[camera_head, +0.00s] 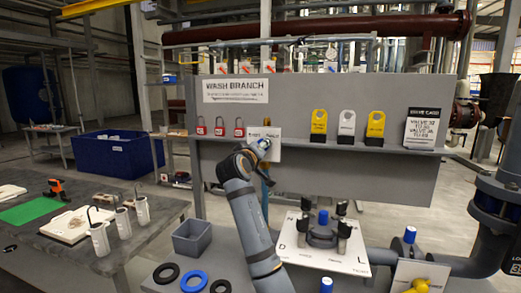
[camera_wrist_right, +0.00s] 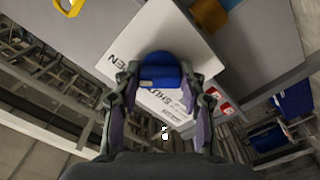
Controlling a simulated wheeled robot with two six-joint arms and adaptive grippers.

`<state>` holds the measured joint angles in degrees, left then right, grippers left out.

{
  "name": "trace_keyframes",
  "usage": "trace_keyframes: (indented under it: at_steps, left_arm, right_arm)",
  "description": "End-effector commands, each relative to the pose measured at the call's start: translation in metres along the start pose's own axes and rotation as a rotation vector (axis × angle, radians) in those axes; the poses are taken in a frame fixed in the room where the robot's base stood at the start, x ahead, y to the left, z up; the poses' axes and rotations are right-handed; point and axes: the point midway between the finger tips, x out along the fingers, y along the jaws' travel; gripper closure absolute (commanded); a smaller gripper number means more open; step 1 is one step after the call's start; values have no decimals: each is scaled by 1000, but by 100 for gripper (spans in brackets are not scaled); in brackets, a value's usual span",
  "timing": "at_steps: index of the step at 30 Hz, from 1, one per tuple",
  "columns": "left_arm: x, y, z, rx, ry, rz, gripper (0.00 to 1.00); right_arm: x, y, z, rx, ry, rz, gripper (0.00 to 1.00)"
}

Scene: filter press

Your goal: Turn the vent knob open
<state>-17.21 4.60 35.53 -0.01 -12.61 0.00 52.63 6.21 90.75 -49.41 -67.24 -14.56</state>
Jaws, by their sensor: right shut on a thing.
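The vent knob (camera_wrist_right: 160,71) is blue and sits on a white plate (camera_wrist_right: 190,42) in the right wrist view. The lettering reads "…EN" at the left and "SHUT" at the lower right. My right gripper (camera_wrist_right: 161,82) has a finger on each side of the knob and is shut on it. In the head view my right arm reaches up to the grey panel, and the right gripper (camera_head: 262,152) is at the white plate (camera_head: 272,136). The arm partly covers the plate and knob there. I cannot tell which way the knob points. My left gripper is out of view.
Red padlocks (camera_head: 220,127) and yellow and white tags (camera_head: 347,124) line the panel's ledge beside the plate. A yellow-orange part (camera_wrist_right: 208,15) lies close to the plate. Below the panel stands a clamp fitting (camera_head: 322,233) with a blue top. A grey bin (camera_head: 192,237) is left of my arm.

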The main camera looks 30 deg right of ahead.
Motion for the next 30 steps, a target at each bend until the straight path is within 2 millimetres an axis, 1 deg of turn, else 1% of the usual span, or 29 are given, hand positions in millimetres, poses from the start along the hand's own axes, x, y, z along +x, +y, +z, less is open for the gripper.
trace_keyframes:
  at_steps: [6,7,12,20,23,26,30]
  left_arm:
    - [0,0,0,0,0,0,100]
    - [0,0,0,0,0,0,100]
    - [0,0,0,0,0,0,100]
    - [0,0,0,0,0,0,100]
    - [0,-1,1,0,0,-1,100]
    - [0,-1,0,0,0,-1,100]
    - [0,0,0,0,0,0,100]
  right_arm:
    - [0,-2,1,0,-4,-4,90]
    - [0,-2,1,0,-4,-4,58]
    - [0,-2,1,0,-3,-3,36]
    - [0,-1,0,0,-1,-1,36]
    - [-6,-1,0,0,1,-2,36]
    - [-22,-2,0,2,1,-4,36]
    - [-58,-3,0,5,1,-7,36]
